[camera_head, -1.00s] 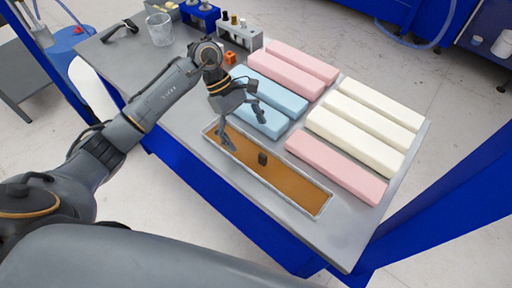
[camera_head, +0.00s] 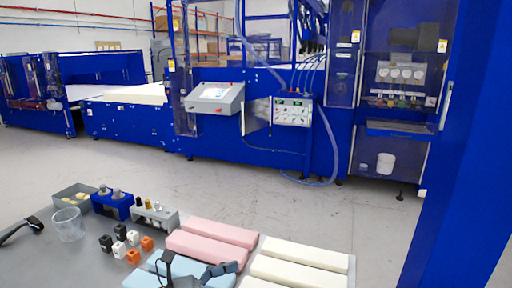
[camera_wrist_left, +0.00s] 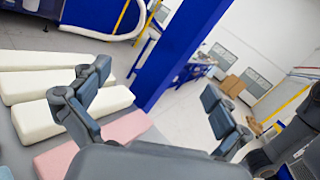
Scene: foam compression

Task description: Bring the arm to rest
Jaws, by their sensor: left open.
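My left gripper (camera_head: 197,264) shows at the bottom edge of the head view, in front of the pink foam blocks (camera_head: 208,246) and the light blue foam (camera_head: 140,280). In the left wrist view its two fingers (camera_wrist_left: 155,82) are spread wide with nothing between them. Most of my left arm is outside the head view. White foam blocks (camera_head: 300,264) lie right of the gripper. The wrist view also shows white blocks (camera_wrist_left: 38,86) and a pink block (camera_wrist_left: 130,127) beyond the left finger.
On the grey table (camera_head: 60,265) stand a clear cup (camera_head: 68,225), a grey bin (camera_head: 72,196), a blue holder (camera_head: 111,205), a grey vial rack (camera_head: 155,215) and several small black, white and orange cubes (camera_head: 133,256). Blue machines (camera_head: 260,110) stand beyond open floor.

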